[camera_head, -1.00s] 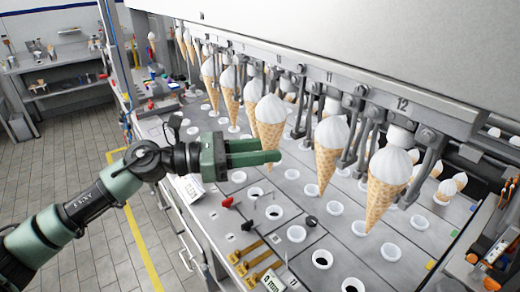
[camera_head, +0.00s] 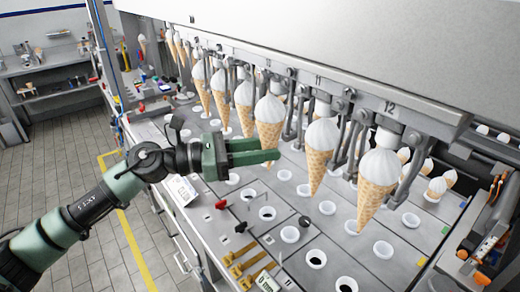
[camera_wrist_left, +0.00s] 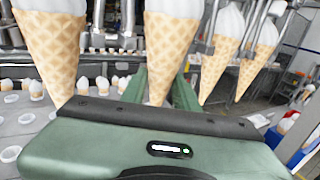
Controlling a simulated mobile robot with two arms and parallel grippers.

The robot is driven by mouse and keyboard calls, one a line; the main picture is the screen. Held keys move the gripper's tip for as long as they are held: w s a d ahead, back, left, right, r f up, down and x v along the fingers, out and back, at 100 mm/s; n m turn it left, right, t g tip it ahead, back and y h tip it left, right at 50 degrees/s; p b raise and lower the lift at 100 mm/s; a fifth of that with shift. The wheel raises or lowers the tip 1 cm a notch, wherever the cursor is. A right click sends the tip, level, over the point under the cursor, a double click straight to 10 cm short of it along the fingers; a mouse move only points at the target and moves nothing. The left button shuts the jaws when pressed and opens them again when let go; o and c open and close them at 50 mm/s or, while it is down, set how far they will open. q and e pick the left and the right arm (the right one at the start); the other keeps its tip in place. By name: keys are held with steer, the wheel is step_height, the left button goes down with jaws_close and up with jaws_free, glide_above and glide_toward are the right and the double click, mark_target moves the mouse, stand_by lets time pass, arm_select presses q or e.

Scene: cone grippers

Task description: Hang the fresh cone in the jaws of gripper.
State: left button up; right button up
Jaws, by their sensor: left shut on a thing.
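My left gripper (camera_head: 268,156) is shut on a fresh cone (camera_head: 268,134), waffle with a white swirl top, held upright beside the row of hanging metal jaws (camera_head: 293,117). In the left wrist view this cone (camera_wrist_left: 170,50) stands between my two green fingers (camera_wrist_left: 160,90), its tip hidden behind the gripper body. Whether the metal jaws touch its top I cannot tell. Other cones hang in the row, one by the number 11 (camera_head: 318,150) and one by the number 12 (camera_head: 377,180). My right gripper is not in view.
The white machine housing (camera_head: 330,35) overhangs the row. Neighbouring cones hang close on both sides. Open floor (camera_head: 85,255) lies left.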

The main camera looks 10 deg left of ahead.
arm_select(q)
steer(key=shift+w+d, duration=0.8)
steer(key=shift+w, duration=0.2)
stand_by(0.7)
steer(key=shift+f+b, duration=0.4)
steer(key=shift+b, duration=0.2)
stand_by(0.7)
steer(key=o, duration=1)
steer(key=shift+c, duration=0.2)
steer(key=o, duration=0.3)
steer(key=shift+o, duration=0.2)
steer(key=shift+s+a, duration=0.1)
